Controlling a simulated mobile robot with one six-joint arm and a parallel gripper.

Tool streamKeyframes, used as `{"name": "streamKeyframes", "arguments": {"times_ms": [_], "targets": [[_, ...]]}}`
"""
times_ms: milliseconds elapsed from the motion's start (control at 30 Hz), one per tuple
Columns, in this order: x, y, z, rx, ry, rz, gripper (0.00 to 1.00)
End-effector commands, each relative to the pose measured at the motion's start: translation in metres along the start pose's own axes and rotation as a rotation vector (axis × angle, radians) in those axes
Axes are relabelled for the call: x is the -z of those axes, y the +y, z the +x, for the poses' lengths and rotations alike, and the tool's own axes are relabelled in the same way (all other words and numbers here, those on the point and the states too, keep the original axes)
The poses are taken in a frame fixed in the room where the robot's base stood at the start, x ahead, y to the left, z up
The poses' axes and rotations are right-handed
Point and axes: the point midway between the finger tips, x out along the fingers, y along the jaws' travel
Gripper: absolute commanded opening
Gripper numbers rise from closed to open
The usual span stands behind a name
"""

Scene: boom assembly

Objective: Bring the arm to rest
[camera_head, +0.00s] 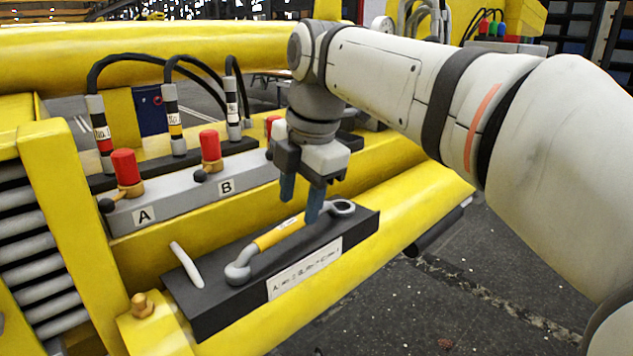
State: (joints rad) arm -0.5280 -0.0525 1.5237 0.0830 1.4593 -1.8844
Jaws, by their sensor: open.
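My white arm reaches in from the right in the head view. My gripper (301,203) points down with its two dark blue fingers apart, just above the far part of a wrench (277,234). The wrench has a yellow handle and grey ends, and it lies on a black block (228,308) with a white label. I cannot tell whether a fingertip touches the wrench. Nothing shows between the fingers.
A grey valve block (175,205) marked A and B, with red-capped valves (124,170), stands behind the black block. Black hoses (140,58) arch above it. Yellow beams surround this; open floor (480,290) is at right.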

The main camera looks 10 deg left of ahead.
Motion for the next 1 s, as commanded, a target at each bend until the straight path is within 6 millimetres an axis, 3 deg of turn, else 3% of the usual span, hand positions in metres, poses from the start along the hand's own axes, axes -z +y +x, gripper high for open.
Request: {"name": "streamKeyframes", "arguments": {"times_ms": [200,400,700,833,1000], "targets": [[-0.043,-0.068,0.034,-0.012,-0.055,0.594,0.45],[-0.07,-0.145,0.075,-0.056,-0.106,1.23,0.45],[-0.075,-0.256,0.138,-0.16,-0.157,2.077,0.45],[-0.071,-0.282,0.154,-0.196,-0.164,2.282,0.45],[-0.07,-0.292,0.161,-0.213,-0.166,2.372,0.45]]}}
